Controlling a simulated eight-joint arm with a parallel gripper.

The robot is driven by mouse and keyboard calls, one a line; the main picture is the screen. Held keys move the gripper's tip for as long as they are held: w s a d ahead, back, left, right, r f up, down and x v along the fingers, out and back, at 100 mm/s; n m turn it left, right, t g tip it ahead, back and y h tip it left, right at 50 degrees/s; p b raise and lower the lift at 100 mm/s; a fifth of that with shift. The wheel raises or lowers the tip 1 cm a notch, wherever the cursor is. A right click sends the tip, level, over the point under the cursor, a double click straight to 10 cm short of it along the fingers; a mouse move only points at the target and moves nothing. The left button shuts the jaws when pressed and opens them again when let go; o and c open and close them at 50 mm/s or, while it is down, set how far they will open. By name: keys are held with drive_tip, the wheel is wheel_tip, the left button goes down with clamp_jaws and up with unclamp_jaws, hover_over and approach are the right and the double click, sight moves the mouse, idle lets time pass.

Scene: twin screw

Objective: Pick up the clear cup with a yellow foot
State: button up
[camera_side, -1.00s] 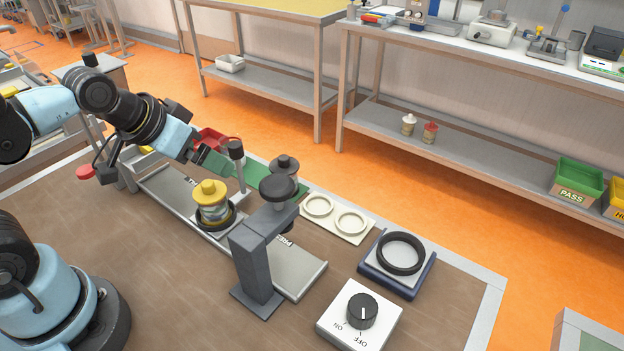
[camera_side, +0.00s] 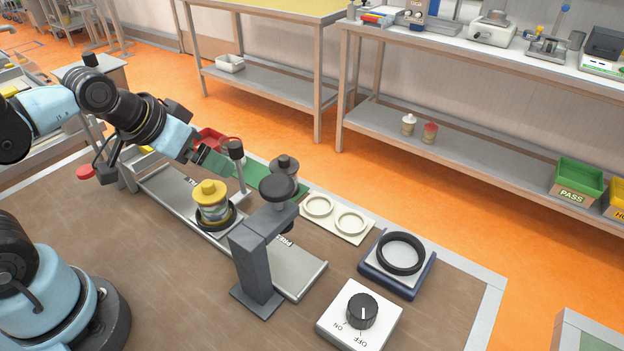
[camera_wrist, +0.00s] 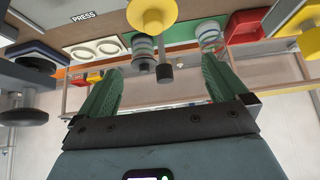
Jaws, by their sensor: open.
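The clear cup with a yellow foot (camera_side: 211,203) stands upside down in a dark ring on the grey rail, its yellow foot on top. The fingertips are partly hard to make out in the side view.
A similar clear cup with a grey foot (camera_side: 284,166) stands on the green strip (camera_side: 258,179). A grey press post (camera_side: 257,262) and a dark-knobbed lever (camera_side: 237,153) stand close to the yellow-footed cup. A white two-ring plate (camera_side: 335,218) and black ring (camera_side: 401,254) lie right.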

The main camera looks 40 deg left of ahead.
sight(211, 197)
drive_tip(key=shift+c, duration=0.2)
drive_tip(key=shift+c, duration=1.2)
drive_tip(key=m+g, duration=0.1)
drive_tip(key=g, duration=0.1)
drive_tip(key=r+m+g, duration=0.1)
drive_tip(key=shift+w+m, duration=0.25)
drive_tip(key=shift+m, duration=0.05)
drive_tip(key=m+g, duration=0.1)
drive_tip(key=g, duration=0.1)
drive_tip(key=r+m+g, duration=0.1)
drive_tip(key=m+g, duration=0.1)
drive_tip(key=shift+w+m, duration=0.15)
drive_tip(key=shift+m, duration=0.15)
wheel_tip(211, 197, down, 6)
drive_tip(key=shift+f, duration=0.2)
drive_tip(key=shift+s+f, duration=0.2)
drive_tip(key=shift+f, duration=1.25)
drive_tip(key=shift+s+f, duration=0.15)
drive_tip(key=shift+f, duration=1.25)
